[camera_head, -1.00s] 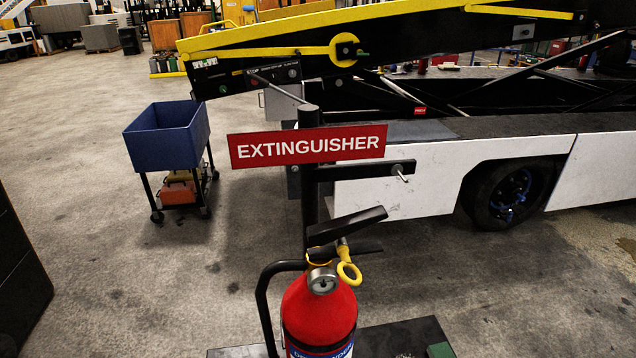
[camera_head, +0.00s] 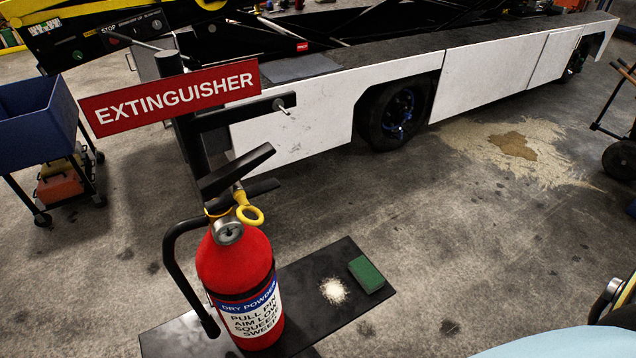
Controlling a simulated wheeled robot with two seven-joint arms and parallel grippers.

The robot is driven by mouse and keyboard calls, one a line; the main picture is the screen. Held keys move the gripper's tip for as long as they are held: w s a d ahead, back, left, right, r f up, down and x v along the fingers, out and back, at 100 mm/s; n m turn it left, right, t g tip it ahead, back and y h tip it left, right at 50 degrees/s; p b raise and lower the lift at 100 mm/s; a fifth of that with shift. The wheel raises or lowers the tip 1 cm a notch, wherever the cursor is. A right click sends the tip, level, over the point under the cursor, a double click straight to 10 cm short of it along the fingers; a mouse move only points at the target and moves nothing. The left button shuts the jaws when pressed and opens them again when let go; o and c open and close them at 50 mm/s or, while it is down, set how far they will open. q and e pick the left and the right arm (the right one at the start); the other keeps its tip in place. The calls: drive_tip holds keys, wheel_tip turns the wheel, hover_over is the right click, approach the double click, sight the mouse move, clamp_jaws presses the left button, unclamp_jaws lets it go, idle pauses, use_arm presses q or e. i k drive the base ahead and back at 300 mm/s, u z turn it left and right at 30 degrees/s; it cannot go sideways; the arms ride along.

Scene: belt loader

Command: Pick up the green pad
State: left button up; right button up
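The green pad (camera_head: 366,274) is a small dark green block. It lies on the right part of a flat black base plate (camera_head: 312,268) on the floor, beside a small pile of pale powder (camera_head: 333,291). The red fire extinguisher (camera_head: 240,280) stands upright on the same plate, to the left of the pad. Neither of my grippers shows in the head view.
A black post with a red EXTINGUISHER sign (camera_head: 172,97) rises behind the extinguisher. The white-sided belt loader (camera_head: 300,125) stands behind. A blue bin cart (camera_head: 40,125) is at left. Pale spilled material (camera_head: 515,150) lies on the floor at right. Floor right of the plate is clear.

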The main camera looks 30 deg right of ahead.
sight(364, 272)
drive_tip(key=k, duration=0.5)
drive_tip(key=u, duration=0.25)
drive_tip(key=i, duration=0.5)
drive_tip(key=z, duration=1.7)
